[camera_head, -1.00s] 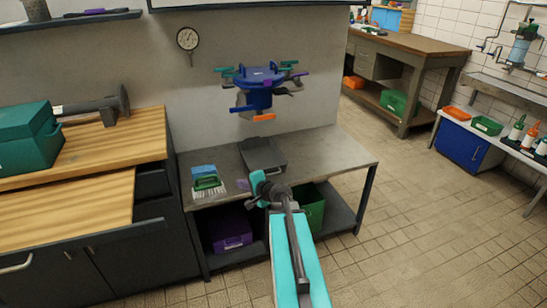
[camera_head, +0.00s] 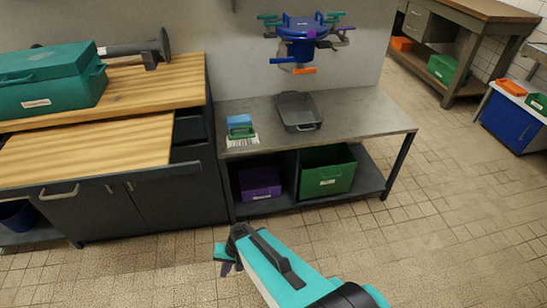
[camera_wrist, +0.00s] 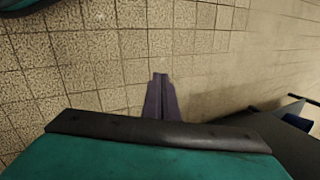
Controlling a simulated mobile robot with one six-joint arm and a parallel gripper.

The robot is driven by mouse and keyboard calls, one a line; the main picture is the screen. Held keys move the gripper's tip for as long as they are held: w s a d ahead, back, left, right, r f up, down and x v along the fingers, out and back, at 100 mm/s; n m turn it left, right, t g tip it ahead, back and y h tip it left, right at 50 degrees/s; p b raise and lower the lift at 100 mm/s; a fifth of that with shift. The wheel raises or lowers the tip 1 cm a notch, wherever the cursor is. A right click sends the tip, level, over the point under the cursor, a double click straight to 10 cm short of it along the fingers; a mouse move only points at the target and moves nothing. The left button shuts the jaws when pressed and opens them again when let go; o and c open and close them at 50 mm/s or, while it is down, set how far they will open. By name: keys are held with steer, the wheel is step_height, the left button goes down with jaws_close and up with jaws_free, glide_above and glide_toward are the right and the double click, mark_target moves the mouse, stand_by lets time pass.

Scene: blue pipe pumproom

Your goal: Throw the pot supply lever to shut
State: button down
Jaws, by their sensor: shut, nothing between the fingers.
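A blue pot (camera_head: 301,28) is mounted on the wall above the grey table in the head view. Several coloured handles surround it: teal (camera_head: 267,17) at the left, purple (camera_head: 345,29) at the right, blue (camera_head: 283,60) and orange (camera_head: 304,71) below. I cannot tell which is the supply lever, nor read the small labels. My gripper (camera_head: 227,268) is low over the tiled floor in front of the table, far from the pot. In the wrist view my gripper (camera_wrist: 161,82) has its two purple fingers together, empty, above floor tiles.
The grey table (camera_head: 365,122) carries a dark tray (camera_head: 298,111) and a green brush (camera_head: 241,131). A purple bin (camera_head: 260,183) and a green bin (camera_head: 327,172) stand below. A wooden counter with an open drawer (camera_head: 188,140) is left.

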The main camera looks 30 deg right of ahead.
steer(key=s+d+f+n+g+h, duration=0.2)
steer(key=s+n, duration=0.1)
steer(key=s, duration=0.5)
steer(key=s+d+f+n+g+h, duration=0.2)
steer(key=s+n+g, duration=0.1)
steer(key=s, duration=0.6)
steer(key=shift+d+g+h, duration=0.3)
steer(key=shift+d, duration=0.1)
